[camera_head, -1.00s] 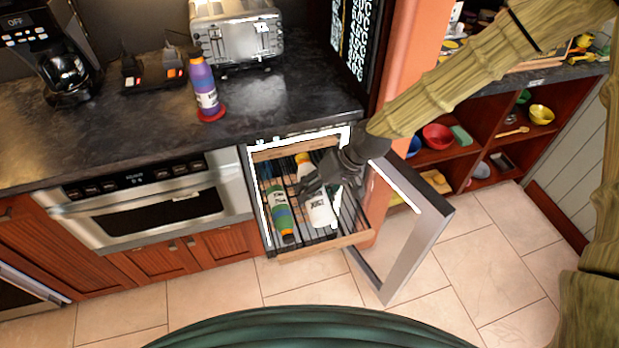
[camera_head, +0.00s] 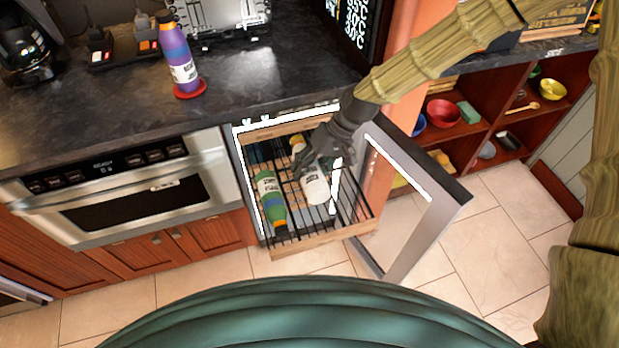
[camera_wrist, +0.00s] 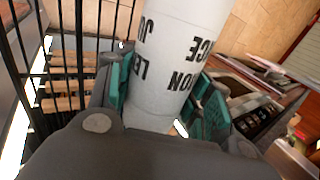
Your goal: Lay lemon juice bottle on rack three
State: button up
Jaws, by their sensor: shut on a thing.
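The lemon juice bottle (camera_head: 314,188) is white with black lettering and a yellow-orange top. My gripper (camera_head: 308,168) is shut on it, over the pulled-out rack (camera_head: 318,247) of the open cooler. In the wrist view the lettered white bottle (camera_wrist: 170,65) fills the space between the teal finger pads of my gripper (camera_wrist: 160,95). The bottle is tilted, with its white end toward the front. A green bottle (camera_head: 271,203) lies on the left part of the same rack. I cannot tell whether the held bottle touches the rack. My gripper hides its middle.
The glass cooler door (camera_head: 415,220) stands open to the right. A purple bottle (camera_head: 181,62) stands on a red coaster (camera_head: 190,89) on the dark counter (camera_head: 110,130). An oven (camera_head: 120,195) is left of the cooler. Shelves with bowls (camera_head: 443,112) are at the right.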

jog(key=shift+a+f+b, duration=0.1)
jog(key=shift+f+b, duration=0.55)
jog(key=shift+f, duration=0.45)
jog(key=b, duration=0.5)
send_over(303, 200)
jog(key=d, duration=0.2)
jog(key=f, duration=0.6)
jog(key=shift+w+a, duration=0.1)
jog(key=shift+w, duration=0.2)
jog(key=shift+f+b, duration=0.35)
jog(key=shift+f, duration=0.7)
jog(key=shift+s+f, duration=0.1)
jog(key=shift+s+f, duration=0.1)
jog(key=o, duration=1.2)
jog(key=shift+o, duration=1.2)
jog(key=shift+f, duration=0.1)
